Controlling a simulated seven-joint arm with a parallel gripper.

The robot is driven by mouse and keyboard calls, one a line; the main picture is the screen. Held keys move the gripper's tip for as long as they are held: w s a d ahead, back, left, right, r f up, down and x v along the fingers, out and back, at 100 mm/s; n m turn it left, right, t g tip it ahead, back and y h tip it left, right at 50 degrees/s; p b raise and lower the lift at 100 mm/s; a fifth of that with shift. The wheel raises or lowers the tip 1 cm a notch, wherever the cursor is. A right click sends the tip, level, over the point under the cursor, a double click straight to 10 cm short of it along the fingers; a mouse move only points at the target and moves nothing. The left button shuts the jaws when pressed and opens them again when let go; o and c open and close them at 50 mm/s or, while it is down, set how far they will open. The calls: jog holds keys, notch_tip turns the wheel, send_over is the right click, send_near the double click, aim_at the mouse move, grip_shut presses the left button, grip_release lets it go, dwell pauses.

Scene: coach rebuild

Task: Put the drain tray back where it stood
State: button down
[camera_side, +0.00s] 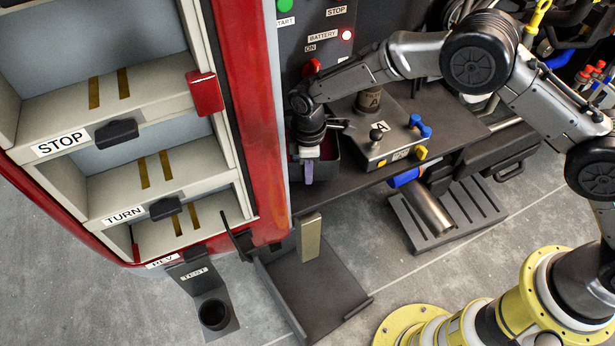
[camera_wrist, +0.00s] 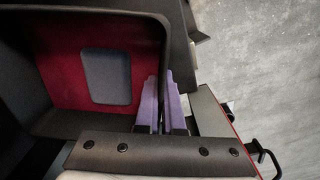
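A dark open tray with deep walls and a dark red floor bearing a grey patch fills the left of the wrist view (camera_wrist: 60,15). In the side view this tray (camera_side: 331,158) is at the left end of the dark shelf, partly behind my gripper; I take it to be the drain tray. My gripper (camera_side: 308,172) points down at its near left side. In the wrist view the purple fingers (camera_wrist: 161,105) stand on either side of the tray's thin wall and appear closed on it. Whether the tray rests on the shelf I cannot tell.
A black floor tray (camera_side: 325,285) with a tan upright block (camera_side: 309,237) lies below. A slotted grey tray (camera_side: 470,212) is under a metal cylinder (camera_side: 433,208). The red cabinet edge (camera_side: 257,120) stands close on the left. A labelled box (camera_side: 385,140) sits right of my gripper.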

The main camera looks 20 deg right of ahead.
jog(key=shift+w+f, duration=0.15)
jog(key=shift+f, duration=0.5)
jog(key=shift+w+f, duration=0.15)
jog(key=shift+f, duration=0.5)
jog(key=shift+f, duration=0.15)
jog(key=c, duration=1.4)
grip_release()
jog(key=shift+s+f, duration=0.1)
jog(key=shift+f, duration=0.05)
jog(key=o, duration=0.4)
jog(key=shift+c, duration=0.2)
